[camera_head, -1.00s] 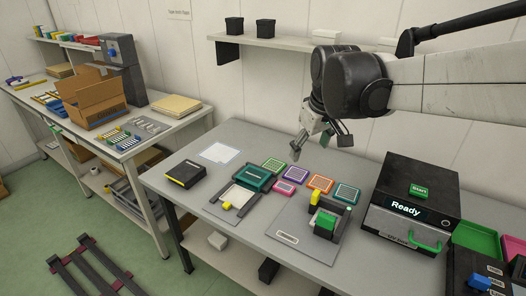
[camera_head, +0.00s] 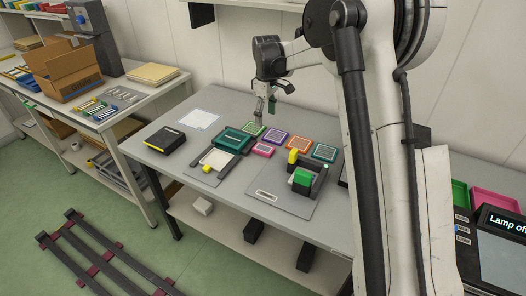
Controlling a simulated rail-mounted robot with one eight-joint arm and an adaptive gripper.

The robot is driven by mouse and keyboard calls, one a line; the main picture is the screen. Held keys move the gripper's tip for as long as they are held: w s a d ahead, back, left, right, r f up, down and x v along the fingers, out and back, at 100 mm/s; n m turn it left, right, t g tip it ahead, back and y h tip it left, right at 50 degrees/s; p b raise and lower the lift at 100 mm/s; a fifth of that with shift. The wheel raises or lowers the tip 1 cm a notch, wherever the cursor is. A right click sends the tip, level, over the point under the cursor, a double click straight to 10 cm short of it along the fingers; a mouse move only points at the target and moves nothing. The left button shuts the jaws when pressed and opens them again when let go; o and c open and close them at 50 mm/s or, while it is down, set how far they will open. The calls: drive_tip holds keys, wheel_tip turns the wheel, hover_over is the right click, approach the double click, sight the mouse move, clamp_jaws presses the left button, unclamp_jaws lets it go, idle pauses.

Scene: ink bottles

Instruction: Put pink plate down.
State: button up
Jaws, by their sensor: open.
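The pink plate (camera_head: 263,150) lies flat on the grey table (camera_head: 225,188), just right of the teal-framed holder (camera_head: 232,140). My gripper (camera_head: 265,115) points down behind it, above the back of the table near the green plate (camera_head: 254,130). It is open, and I see nothing between its fingers. The gripper is apart from the pink plate. Its exact height above the table is hard to tell.
Purple (camera_head: 275,136), orange (camera_head: 299,144) and teal (camera_head: 324,152) plates lie close by. A device with green and yellow blocks (camera_head: 301,181) stands in front of them. A black box (camera_head: 166,139) is at left. My arm hides the table's right side.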

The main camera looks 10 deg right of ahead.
wheel_tip(320, 180, down, 2)
hover_over(263, 148)
drive_tip(key=f, duration=0.8)
drive_tip(key=shift+s+d+f, duration=0.1)
drive_tip(key=shift+s+d, duration=0.05)
drive_tip(key=shift+d, duration=0.1)
drive_tip(key=shift+a+f, duration=0.2)
drive_tip(key=shift+f, duration=2.4)
drive_tip(key=c, duration=1.4)
drive_tip(key=shift+o, duration=0.2)
drive_tip(key=shift+r, duration=0.1)
